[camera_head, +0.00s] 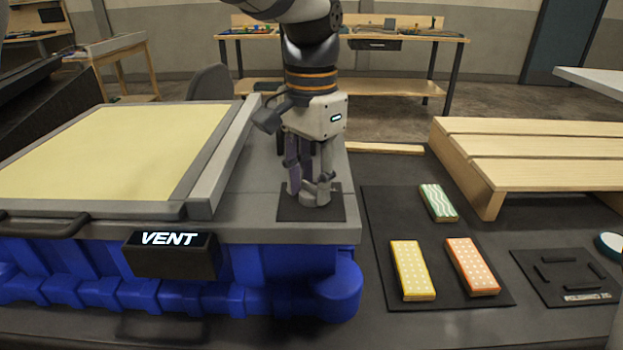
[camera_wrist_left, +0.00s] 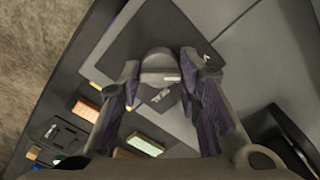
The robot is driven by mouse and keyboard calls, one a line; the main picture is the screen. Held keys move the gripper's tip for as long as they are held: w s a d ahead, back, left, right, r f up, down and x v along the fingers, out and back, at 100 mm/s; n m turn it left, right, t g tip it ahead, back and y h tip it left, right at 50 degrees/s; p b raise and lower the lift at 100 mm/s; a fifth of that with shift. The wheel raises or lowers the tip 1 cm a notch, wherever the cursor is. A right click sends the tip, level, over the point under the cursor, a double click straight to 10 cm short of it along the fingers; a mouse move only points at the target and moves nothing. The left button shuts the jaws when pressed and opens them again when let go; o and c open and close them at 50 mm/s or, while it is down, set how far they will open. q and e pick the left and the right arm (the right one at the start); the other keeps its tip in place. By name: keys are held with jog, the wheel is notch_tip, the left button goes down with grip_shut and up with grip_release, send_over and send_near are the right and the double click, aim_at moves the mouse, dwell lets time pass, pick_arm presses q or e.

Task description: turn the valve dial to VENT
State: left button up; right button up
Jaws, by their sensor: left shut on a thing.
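The valve dial (camera_head: 315,191) is a grey knob on a dark square plate (camera_head: 318,213) at the right end of the console top. My left gripper (camera_head: 309,185) comes down from above and is shut on the dial, one finger on each side. In the left wrist view the dial (camera_wrist_left: 160,68) sits between the two fingers, with a small pale mark on it; the lettering on the plate beside it is too small to read. The display (camera_head: 168,239) on the console's front reads VENT in white. My right gripper is not in view.
A pale yellow panel (camera_head: 110,150) with a grey frame lies left of my gripper. On a dark mat (camera_head: 377,222) at the right lie a green, a yellow and an orange block. A slatted wooden stand (camera_head: 540,150) is behind them. A small black tray (camera_head: 545,262) lies at the far right.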

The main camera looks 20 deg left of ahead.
aim_at(311, 185)
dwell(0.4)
pick_arm(q)
jog(key=o, duration=1.1)
jog(key=shift+o, duration=0.2)
jog(key=shift+r, duration=0.1)
notch_tip(311, 185, up, 12)
